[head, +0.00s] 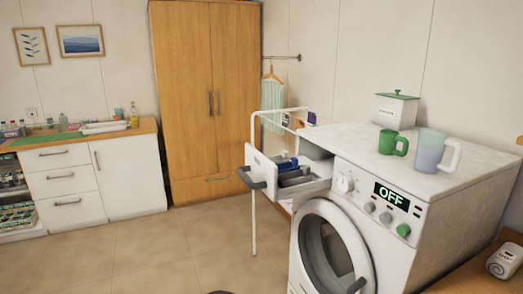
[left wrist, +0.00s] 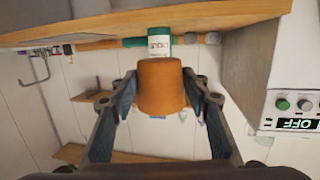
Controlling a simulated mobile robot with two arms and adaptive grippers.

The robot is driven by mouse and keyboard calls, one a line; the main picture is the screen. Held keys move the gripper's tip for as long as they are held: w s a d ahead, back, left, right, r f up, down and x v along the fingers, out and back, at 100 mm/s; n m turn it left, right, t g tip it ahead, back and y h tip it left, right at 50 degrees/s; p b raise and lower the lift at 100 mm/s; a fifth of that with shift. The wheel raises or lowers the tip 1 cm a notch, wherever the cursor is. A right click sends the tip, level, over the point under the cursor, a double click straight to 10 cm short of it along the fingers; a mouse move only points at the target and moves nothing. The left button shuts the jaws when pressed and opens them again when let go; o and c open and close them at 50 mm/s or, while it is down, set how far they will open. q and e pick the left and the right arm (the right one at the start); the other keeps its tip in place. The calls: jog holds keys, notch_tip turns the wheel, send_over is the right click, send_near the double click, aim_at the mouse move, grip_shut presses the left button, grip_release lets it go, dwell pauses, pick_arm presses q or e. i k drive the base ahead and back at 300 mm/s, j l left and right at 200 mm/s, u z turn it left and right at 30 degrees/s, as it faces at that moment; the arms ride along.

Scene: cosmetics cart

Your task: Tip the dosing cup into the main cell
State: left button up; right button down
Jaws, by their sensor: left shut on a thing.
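In the left wrist view my left gripper (left wrist: 160,92) is shut on an orange-brown cup-shaped thing (left wrist: 160,88), with one finger on each side. Its mouth and contents are hidden from this side. The washing machine's detergent drawer (head: 262,174) is pulled out in the head view. It has grey compartments (head: 300,181) and a blue part (head: 287,163) at the back; which one is the main cell is too small to tell. Neither gripper shows in the head view, so the cup's place over or beside the drawer cannot be told.
A green mug (head: 387,142), a translucent jug (head: 431,152) and a white box with a green lid (head: 397,110) stand on the washer (head: 345,136). A white rack (head: 253,190) stands beside the drawer. In the left wrist view a teal-and-white container (left wrist: 158,46) shows behind the cup.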

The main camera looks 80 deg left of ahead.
aim_at(279, 159)
jog(key=k+j+u, duration=0.1)
jog(key=j, duration=0.9)
jog(key=k+j+u, duration=0.15)
jog(key=j, duration=0.85)
jog(key=k+j+u, duration=0.1)
jog(key=j, duration=0.95)
jog(key=k+j+u, duration=0.1)
jog(key=j, duration=0.95)
jog(key=k, duration=0.1)
